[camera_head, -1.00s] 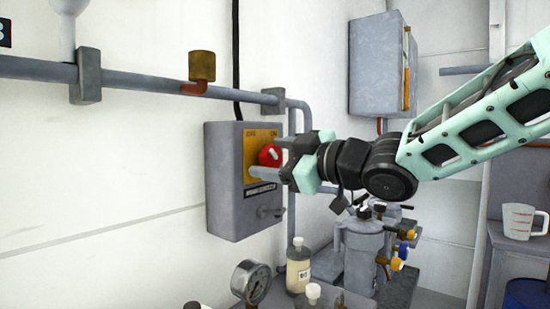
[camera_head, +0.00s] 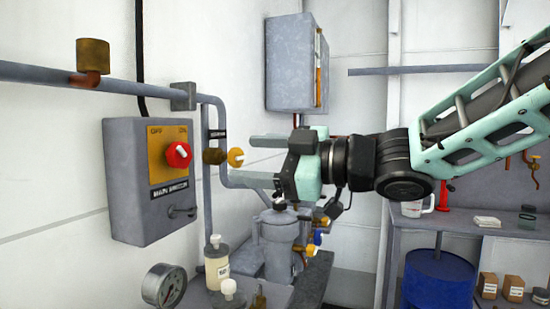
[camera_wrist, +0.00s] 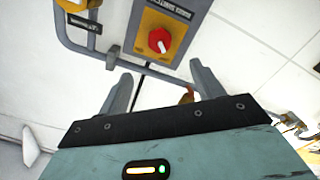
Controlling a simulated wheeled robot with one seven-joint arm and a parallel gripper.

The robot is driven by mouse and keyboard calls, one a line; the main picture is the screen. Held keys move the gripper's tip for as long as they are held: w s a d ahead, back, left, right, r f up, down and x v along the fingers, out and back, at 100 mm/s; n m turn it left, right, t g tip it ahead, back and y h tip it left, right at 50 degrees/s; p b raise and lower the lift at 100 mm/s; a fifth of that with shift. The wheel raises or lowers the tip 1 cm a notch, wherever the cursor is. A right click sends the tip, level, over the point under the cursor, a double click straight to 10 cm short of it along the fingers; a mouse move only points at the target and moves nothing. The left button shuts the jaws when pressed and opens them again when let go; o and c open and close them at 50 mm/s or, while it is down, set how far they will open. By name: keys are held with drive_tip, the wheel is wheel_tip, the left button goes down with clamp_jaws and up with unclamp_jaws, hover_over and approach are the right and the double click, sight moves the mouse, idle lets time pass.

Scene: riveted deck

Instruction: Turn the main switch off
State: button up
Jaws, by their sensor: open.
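The main switch is a grey wall box (camera_head: 130,200) with a yellow plate (camera_head: 160,170) marked OFF on the left and ON on the right. A red knob (camera_head: 179,154) with a white mark sits on the plate; I cannot tell for sure which label the mark faces. My gripper (camera_head: 243,158) is open and empty, pointing left, to the right of the box and apart from the knob. In the wrist view the knob (camera_wrist: 160,41) appears upside down, beyond and between the open fingers (camera_wrist: 160,82).
A pipe (camera_head: 205,150) with a brown valve (camera_head: 214,156) runs beside the box. Below stand a gauge (camera_head: 164,286), a bottle (camera_head: 217,264) and a grey canister (camera_head: 279,245). Another grey box (camera_head: 290,62) hangs behind. A blue drum (camera_head: 438,280) stands at right.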

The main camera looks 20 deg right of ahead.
drive_tip(key=shift+v, duration=1.5)
